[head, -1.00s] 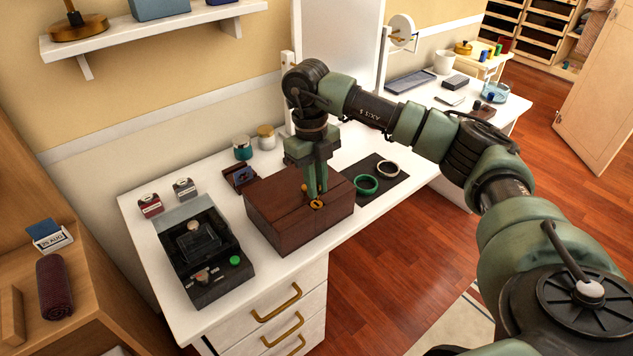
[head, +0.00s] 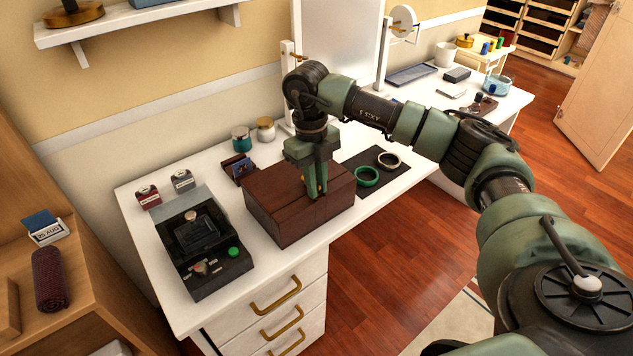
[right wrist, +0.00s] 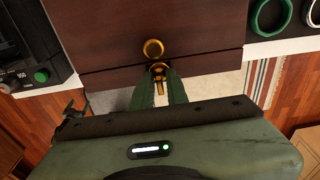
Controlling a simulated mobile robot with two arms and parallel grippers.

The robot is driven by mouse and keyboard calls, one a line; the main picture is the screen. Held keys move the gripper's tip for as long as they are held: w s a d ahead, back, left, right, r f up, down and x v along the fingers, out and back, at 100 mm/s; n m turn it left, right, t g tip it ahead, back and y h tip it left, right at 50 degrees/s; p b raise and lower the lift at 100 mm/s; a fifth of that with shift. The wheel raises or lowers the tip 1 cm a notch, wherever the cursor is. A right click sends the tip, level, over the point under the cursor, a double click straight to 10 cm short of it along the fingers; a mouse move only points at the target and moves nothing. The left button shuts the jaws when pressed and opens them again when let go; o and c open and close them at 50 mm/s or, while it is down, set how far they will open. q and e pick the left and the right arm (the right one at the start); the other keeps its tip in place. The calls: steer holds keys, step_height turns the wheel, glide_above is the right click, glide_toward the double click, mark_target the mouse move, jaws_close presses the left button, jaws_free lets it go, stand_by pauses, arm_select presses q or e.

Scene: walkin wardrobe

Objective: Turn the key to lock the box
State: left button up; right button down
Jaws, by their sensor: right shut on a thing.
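The box (head: 285,215) is dark brown wood with its lid down, standing on the white table near its front edge. My right gripper (head: 316,193) points down at the box's front part, with its green fingers close together. In the right wrist view the fingertips (right wrist: 160,76) are shut on a small brass key (right wrist: 160,86) at the box's front edge. A round brass knob (right wrist: 153,48) sits on the lid just beyond the fingertips. The fingers hide most of the key, and how it sits in the lock is unclear. My left gripper is not in view.
A black device with a green button (head: 234,252) stands left of the box. A dark mat (head: 392,178) with a green ring (head: 367,177) and a pale ring lies to the right.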

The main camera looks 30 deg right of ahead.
steer(key=shift+f, duration=0.1)
steer(key=m+p, duration=0.2)
steer(key=m, duration=0.2)
steer(key=m+y+p, duration=0.1)
steer(key=m+p, duration=0.1)
steer(key=m, duration=0.3)
steer(key=shift+m+p, duration=0.35)
steer(key=shift+m, duration=0.05)
steer(key=m+p, duration=0.2)
steer(key=m, duration=0.2)
steer(key=shift+m+t, duration=0.3)
steer(key=shift+t, duration=0.1)
steer(key=m+p, duration=0.3)
steer(key=m, duration=0.2)
steer(key=shift+t, duration=0.3)
steer(key=c, duration=1.3)
jaws_free()
steer(key=shift+r, duration=0.2)
